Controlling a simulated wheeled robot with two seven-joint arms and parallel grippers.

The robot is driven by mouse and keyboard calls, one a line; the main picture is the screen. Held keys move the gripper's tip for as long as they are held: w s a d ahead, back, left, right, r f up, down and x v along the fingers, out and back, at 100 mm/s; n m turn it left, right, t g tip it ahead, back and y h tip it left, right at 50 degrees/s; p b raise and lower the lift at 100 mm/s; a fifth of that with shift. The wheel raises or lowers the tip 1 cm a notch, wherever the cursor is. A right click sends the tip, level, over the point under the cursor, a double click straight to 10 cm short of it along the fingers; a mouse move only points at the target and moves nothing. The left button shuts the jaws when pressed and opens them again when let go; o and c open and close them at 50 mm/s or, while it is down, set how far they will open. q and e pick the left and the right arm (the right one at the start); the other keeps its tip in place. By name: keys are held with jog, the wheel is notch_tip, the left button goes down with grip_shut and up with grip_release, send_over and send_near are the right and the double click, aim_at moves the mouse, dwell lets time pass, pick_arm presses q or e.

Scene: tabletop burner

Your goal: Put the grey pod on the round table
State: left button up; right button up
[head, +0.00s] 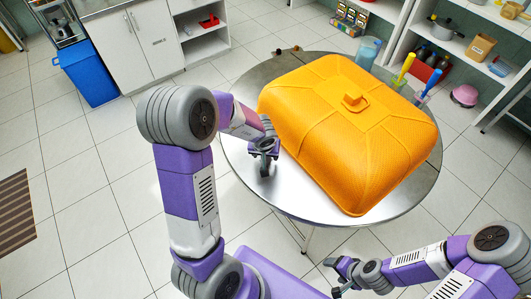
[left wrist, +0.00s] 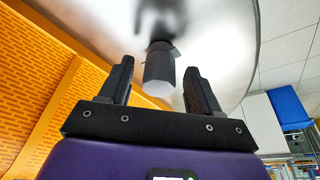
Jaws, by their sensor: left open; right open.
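The round table (head: 235,150) has a shiny metal top. My left gripper (head: 265,160) is low over its left part, beside the orange cover. In the left wrist view the left gripper (left wrist: 158,88) is open, with one finger on each side of the grey pod (left wrist: 160,68). The pod is a small, faceted grey piece with a pale end. It appears against the metal top, with gaps to both fingers; I cannot tell whether it touches the table. In the head view I cannot make out the pod at the gripper. My right gripper (head: 340,277) is open and empty, in front of the table.
A large orange mesh cover (head: 350,120) takes up most of the table top and stands close beside the left gripper; it also shows in the left wrist view (left wrist: 35,95). Bare metal shows along the table's left rim.

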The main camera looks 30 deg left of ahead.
pick_arm(q)
jog(key=shift+r, duration=0.15)
jog(key=p+v, duration=0.7)
jog(key=v, duration=0.5)
dwell(0.3)
